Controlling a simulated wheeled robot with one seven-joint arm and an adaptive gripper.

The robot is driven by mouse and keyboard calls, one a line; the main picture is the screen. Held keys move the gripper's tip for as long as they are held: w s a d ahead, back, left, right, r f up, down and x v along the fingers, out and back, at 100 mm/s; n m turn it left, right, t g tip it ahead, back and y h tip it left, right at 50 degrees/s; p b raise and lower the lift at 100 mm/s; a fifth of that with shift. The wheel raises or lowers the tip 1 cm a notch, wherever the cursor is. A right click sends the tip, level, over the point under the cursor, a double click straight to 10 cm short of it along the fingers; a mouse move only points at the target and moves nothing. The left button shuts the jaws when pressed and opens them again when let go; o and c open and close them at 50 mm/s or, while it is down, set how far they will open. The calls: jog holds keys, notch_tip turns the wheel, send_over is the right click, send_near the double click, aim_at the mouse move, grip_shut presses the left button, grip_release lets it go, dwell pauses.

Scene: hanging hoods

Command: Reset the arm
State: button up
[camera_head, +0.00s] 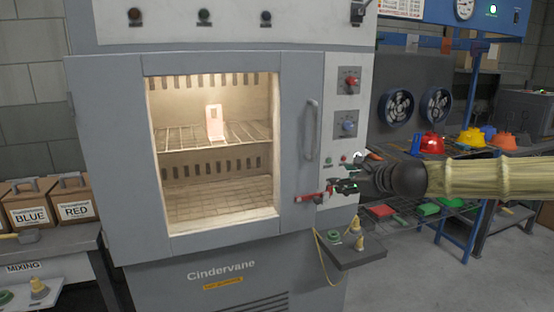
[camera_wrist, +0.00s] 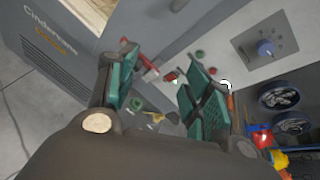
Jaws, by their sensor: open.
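My gripper (camera_head: 352,186) is in front of the right side of a grey oven cabinet, near a red latch handle (camera_head: 314,196) on the door's lower right. In the wrist view my gripper (camera_wrist: 160,92) has its green-padded fingers spread apart, with nothing held between them. The red handle (camera_wrist: 146,66) shows beyond the fingers; whether a finger touches it I cannot tell. My arm reaches in from the right.
A control panel with a red knob (camera_head: 352,82) and a blue knob (camera_head: 348,124) is close above my gripper. A small shelf (camera_head: 350,254) juts out below it. Boxes (camera_head: 74,203) sit left.

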jog(key=s+a+f+n+g+h+p, duration=0.1)
jog(key=s+a+f+n+g, duration=0.2)
jog(key=f, duration=0.8)
jog(key=s+a+f+n+g+h+p, duration=0.1)
jog(key=s+a+f+n, duration=0.3)
jog(key=f, duration=0.8)
jog(key=s+f+n+g+h+p, duration=0.1)
jog(key=s+f+n+g+p, duration=0.3)
jog(key=s+f, duration=1.05)
jog(key=s+d+f+n+g+h, duration=0.1)
jog(key=s+d+f+n, duration=0.2)
jog(key=s, duration=0.7)
jog(key=s+d+f+n+g+h+p, duration=0.1)
jog(key=s+d+f+n, duration=0.2)
jog(key=s+n, duration=0.3)
jog(key=s+d+f+n+g+h+p, duration=0.1)
jog(key=s+f+n, duration=0.4)
jog(key=s, duration=1.1)
jog(key=d+g, duration=0.1)
jog(key=d, duration=0.1)
jog(key=shift+d+f, duration=0.35)
jog(key=shift+d, duration=0.05)
jog(key=shift+s, duration=0.1)
